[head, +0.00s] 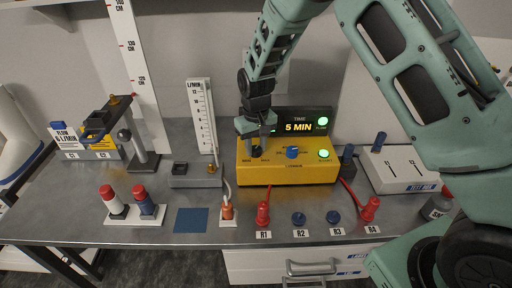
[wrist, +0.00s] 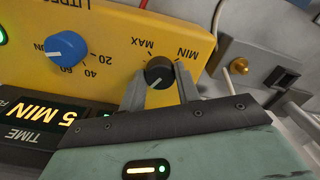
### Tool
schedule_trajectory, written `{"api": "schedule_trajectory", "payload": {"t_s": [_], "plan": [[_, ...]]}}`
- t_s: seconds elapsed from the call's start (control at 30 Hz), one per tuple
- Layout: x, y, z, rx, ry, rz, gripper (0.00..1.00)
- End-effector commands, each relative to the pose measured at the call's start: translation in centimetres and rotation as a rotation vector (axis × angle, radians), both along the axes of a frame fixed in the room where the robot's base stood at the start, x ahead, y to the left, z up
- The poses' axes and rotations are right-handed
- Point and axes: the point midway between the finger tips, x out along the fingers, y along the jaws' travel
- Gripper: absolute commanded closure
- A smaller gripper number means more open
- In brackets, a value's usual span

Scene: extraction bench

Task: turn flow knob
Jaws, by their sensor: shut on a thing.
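The black flow knob (wrist: 159,72) is on the yellow pump box (head: 290,174), beside the MIN and MAX labels. In the wrist view its white pointer mark lies towards the lower left. My gripper (wrist: 158,82) is shut on this knob, with one finger at each side of it. In the head view my gripper (head: 256,138) reaches down to the left part of the box and mostly hides the knob. The L/MIN flow meter (head: 202,115) stands upright behind and left of the box; its reading is too small to tell.
A blue knob (head: 292,152) sits right of my gripper on the box, with a lit green button (head: 323,154) beyond. The timer display (head: 302,124) behind reads 5 MIN. A sign (head: 68,138) at left shows 6 L/MIN. Red and blue plugs line the front edge.

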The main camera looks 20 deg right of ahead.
Motion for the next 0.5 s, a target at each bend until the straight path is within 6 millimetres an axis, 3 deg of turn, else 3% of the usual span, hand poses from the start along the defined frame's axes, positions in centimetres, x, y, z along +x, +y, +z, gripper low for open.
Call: {"api": "schedule_trajectory", "payload": {"t_s": [0.5], "plan": [[0.09,0.06,0.10,0.000,-0.003,-0.421,0.91]]}}
